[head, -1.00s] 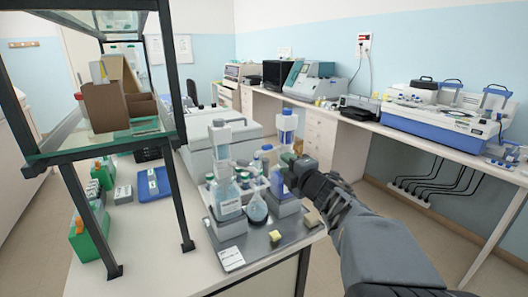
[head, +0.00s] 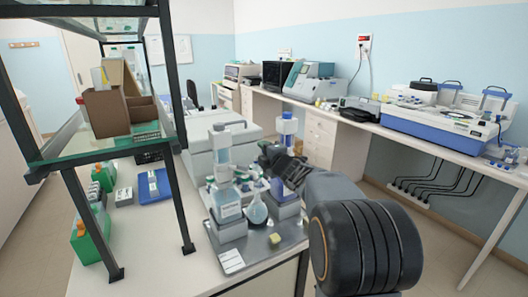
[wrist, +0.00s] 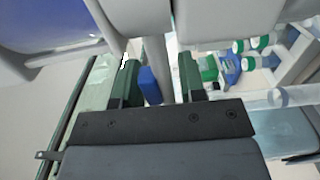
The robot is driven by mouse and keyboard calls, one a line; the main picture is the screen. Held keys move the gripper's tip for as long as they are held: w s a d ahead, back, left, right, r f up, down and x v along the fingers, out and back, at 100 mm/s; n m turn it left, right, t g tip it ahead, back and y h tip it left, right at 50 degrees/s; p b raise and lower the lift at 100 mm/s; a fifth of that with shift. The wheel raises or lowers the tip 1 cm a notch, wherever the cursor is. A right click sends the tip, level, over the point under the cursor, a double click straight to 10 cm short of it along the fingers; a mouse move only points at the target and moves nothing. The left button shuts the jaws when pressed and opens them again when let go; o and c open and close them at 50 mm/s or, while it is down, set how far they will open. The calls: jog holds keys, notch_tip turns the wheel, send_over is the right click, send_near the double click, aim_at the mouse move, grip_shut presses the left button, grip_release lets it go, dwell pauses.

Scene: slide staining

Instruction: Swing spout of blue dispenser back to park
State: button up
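The blue dispenser (head: 287,127) with a blue top stands upright on the right of the grey metal tray (head: 262,258). Its lower part is largely hidden behind my gripper and arm. My gripper (head: 267,154) is at the dispenser's middle height, in front of and slightly left of it. In the wrist view, the green fingers (wrist: 158,78) are apart, with a grey upright piece and a small blue piece (wrist: 150,85) showing between them. I cannot tell whether the fingers touch either piece, or make out the spout clearly.
A second dispenser (head: 222,150) with a grey top stands left on the tray. A round flask (head: 256,211) sits between the two. A yellow block (head: 274,240) lies near the tray's front. A shelf frame (head: 178,150) stands to the left.

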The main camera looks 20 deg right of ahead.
grip_shut()
dwell(0.4)
